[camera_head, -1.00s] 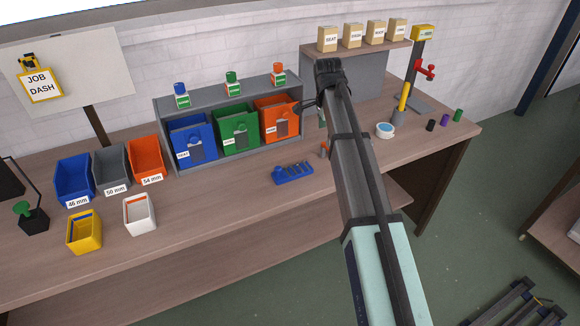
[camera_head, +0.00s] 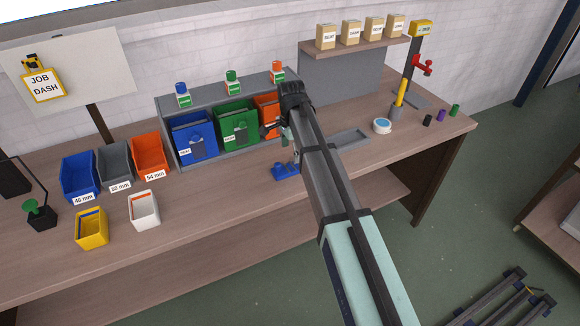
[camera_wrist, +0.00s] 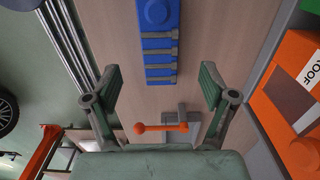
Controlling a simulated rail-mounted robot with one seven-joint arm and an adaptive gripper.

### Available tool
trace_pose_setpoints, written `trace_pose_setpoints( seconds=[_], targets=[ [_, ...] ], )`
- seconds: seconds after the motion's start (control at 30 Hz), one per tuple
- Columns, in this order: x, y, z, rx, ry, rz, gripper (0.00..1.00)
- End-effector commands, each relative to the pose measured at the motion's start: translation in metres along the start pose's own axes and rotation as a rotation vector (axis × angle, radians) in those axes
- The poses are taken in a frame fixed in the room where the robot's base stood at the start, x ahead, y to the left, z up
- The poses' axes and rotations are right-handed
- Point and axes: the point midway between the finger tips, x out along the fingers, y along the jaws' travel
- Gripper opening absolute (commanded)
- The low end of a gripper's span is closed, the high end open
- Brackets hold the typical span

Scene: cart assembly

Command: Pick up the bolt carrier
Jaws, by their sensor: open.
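The bolt carrier (camera_head: 284,171) is a small blue block on the bench, partly hidden by my arm in the head view. In the wrist view the carrier (camera_wrist: 157,42) lies lengthwise ahead of my gripper, with several grey bolts lying across its slots and a round blue boss at its far end. My gripper (camera_wrist: 158,75) is open, with one finger on each side of the carrier's line and nothing held. In the head view my gripper (camera_head: 279,132) hangs above and just behind the carrier. Contact with it cannot be made out.
An orange bin (camera_wrist: 293,110) stands close to the right finger; it is beside the green bin (camera_head: 238,127) in the grey rack. An orange double-knobbed bar (camera_wrist: 160,127) shows between the fingers. A shallow grey tray (camera_head: 348,138) lies to the right. The bench front is clear.

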Motion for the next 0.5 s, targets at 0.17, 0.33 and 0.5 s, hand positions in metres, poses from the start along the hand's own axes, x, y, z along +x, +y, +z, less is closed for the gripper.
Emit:
trace_pose_setpoints(
  seconds=[0.17, 0.33, 0.5],
  targets=[
    [0.014, 0.0, 0.0, 0.0, 0.0, 0.0, 0.83],
    [0.02, 0.0, 0.001, 0.0, 0.0, 0.0, 0.83],
    [0.036, 0.001, 0.003, 0.0, 0.0, 0.002, 0.83]
  ],
)
